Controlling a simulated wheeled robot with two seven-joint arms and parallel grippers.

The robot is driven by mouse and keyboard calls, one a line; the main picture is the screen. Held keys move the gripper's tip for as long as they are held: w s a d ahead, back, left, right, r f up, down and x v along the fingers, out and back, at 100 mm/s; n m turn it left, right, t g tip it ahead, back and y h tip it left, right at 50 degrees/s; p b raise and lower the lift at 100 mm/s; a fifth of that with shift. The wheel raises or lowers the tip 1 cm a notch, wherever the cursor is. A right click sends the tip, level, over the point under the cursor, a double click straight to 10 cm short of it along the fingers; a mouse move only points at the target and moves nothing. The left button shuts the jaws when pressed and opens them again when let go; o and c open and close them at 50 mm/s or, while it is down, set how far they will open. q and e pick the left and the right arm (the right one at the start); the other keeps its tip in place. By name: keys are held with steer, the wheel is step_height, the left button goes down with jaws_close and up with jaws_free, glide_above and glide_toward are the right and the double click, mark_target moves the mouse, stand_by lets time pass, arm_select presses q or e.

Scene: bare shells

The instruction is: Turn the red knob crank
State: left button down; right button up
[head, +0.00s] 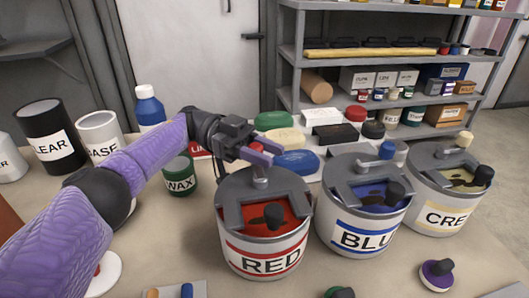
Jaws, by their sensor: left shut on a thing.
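The red paint can (262,254), labelled RED, stands on the table in the middle of the head view. A grey lid with a crank post (261,177) sits on top, and red paint shows in its opening. My left gripper (262,153) reaches in from the left above this lid. Its purple fingers are shut on the red crank knob (257,147), of which only a little red shows between them. My right gripper is not in view.
The blue can (362,237) and cream can (447,216) stand close on the right with similar lids and knobs. A green WAX jar (180,180) is at left. Coloured blocks (297,162) lie behind the red can. A grey shelf (400,104) stands at the back.

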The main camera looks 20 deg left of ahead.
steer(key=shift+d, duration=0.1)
arm_select(q)
steer(key=shift+c, duration=2)
jaws_free()
step_height(320, 180, up, 10)
steer(key=p, duration=0.4)
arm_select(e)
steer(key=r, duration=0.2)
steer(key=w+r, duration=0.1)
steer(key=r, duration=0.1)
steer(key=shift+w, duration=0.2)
